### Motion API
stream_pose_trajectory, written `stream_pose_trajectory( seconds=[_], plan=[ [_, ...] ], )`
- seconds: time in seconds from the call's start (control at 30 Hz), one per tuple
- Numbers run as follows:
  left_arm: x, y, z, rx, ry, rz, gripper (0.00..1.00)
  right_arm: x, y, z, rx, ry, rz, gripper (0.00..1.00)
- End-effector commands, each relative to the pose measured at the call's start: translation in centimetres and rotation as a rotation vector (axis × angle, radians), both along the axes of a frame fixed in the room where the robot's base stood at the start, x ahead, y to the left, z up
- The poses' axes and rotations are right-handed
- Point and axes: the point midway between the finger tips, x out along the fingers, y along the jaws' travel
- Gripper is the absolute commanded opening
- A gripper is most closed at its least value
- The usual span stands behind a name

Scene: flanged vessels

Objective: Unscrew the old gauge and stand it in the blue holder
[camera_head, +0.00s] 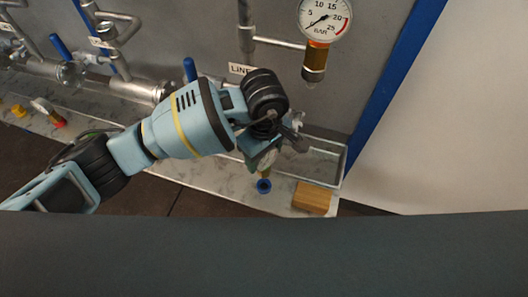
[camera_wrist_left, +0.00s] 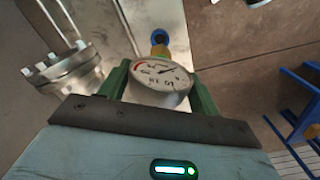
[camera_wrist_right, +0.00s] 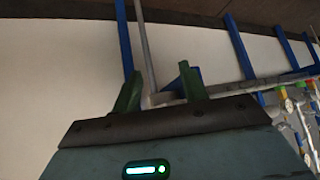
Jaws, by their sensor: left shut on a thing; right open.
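The old gauge (camera_head: 268,160) is a small round dial with a white face and a brass stem. In the left wrist view the gauge (camera_wrist_left: 160,80) sits between the green fingers of my left gripper (camera_wrist_left: 160,90), which is shut on it. The blue holder (camera_head: 263,186) is a small blue ring on the ledge. In the left wrist view the holder (camera_wrist_left: 160,38) lies in line with the stem's far end. I cannot tell whether the stem is inside the ring or above it. My right gripper (camera_wrist_right: 158,88) is open and empty, seen only in its wrist view.
A larger pressure gauge (camera_head: 325,18) is on the panel above a brass fitting (camera_head: 315,60). A wooden block (camera_head: 312,197) lies on the ledge right of the holder. Steel pipes and a flange (camera_wrist_left: 65,68) are close to the left gripper. Blue frame posts (camera_wrist_right: 122,35) stand beyond the right gripper.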

Motion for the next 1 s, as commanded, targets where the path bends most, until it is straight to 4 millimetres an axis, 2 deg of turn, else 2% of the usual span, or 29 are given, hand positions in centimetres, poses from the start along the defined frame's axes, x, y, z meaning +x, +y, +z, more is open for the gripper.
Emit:
stream_pose_trajectory(
  seconds=[0.07,0.6,1.0],
  plan=[
    [0.1,0.0,0.2,0.001,-0.004,-0.001,0.31,0.1,0.0,0.1,0.001,-0.003,0.0,0.43],
    [0.0,0.0,-4.5,0.001,0.003,0.0,0.31,-1.5,0.4,-2.4,0.009,0.046,-0.01,0.43],
    [0.0,0.0,-4.9,0.0,-0.001,-0.001,0.31,-1.1,0.4,-2.3,0.008,0.038,-0.008,0.43]
  ],
)
